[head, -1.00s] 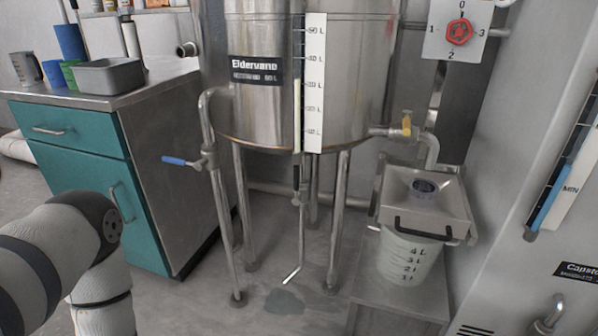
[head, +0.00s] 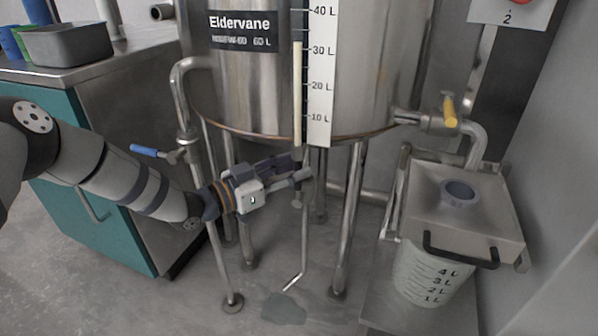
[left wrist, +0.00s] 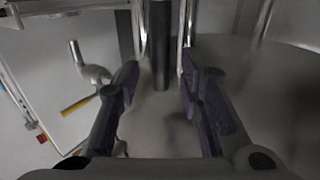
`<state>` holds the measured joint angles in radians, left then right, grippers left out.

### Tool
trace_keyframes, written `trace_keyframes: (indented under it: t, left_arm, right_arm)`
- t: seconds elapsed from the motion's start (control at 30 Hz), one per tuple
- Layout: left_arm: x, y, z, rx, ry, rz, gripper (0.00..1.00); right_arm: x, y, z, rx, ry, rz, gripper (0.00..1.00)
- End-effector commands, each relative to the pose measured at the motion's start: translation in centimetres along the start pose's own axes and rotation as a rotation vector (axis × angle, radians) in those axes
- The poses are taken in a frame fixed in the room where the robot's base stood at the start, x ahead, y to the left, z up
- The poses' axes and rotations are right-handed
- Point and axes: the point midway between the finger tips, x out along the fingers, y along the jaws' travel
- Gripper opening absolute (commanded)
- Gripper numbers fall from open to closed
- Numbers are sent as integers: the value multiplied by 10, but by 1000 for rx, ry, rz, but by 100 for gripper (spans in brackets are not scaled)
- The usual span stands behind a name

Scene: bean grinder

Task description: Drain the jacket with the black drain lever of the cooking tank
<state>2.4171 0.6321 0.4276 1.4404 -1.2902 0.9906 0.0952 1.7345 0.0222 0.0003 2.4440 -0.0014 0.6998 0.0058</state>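The steel cooking tank (head: 250,85), labelled Eldervane, stands on metal legs. Its black drain lever (head: 297,160) is under the tank at the foot of the level scale, above a thin drain pipe. In the left wrist view the black lever (left wrist: 160,45) hangs down between my fingers, with a gap on both sides. My left gripper (head: 299,172) is open at the lever, under the tank's rim; its fingers (left wrist: 158,88) also show in the left wrist view. The gripper partly hides the lever in the head view. My right gripper is not in view.
A blue-handled valve (head: 145,151) is on the pipe left of the tank, close above my left arm. A yellow-handled valve (head: 450,112) is at the right, above a marked bucket (head: 425,275) with a steel lid. A teal cabinet (head: 110,235) stands left. A puddle (head: 284,307) lies below.

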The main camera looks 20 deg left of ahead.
Motion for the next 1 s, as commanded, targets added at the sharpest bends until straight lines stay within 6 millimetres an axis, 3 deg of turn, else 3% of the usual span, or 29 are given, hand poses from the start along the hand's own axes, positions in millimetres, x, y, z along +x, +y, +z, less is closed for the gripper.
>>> trace_keyframes:
  t: [0.13,0.4,0.57,1.0]
  left_arm:
    - [15,0,2,-1,-1,0,34]
    - [17,0,0,-1,0,-1,34]
    - [17,0,0,-1,-1,-1,0]
    - [14,-3,2,-33,19,-1,0]
  right_arm:
    - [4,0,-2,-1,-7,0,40]
    - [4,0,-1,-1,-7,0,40]
    - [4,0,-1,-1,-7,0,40]
    - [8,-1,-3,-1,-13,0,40]
